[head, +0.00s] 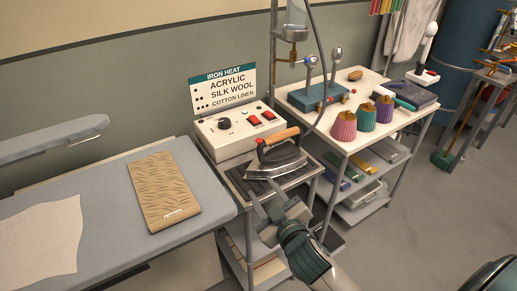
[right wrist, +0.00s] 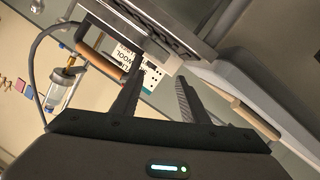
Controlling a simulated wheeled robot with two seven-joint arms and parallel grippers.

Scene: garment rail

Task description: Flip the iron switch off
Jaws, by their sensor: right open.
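I cannot tell which way the switches are set. My right gripper (head: 263,198) is open and empty, low in front of the iron and apart from the switches. In the right wrist view, its two fingers (right wrist: 161,72) stand apart with nothing between them. My left gripper is not in view.
The heat sign (head: 232,88) stands behind the box. A padded ironing board (head: 100,235) with a tan folded piece (head: 164,190) lies left. A white-topped cart (head: 375,135) with thread cones stands right. The iron's cord rises above. Grey floor (head: 430,215) is free at right.

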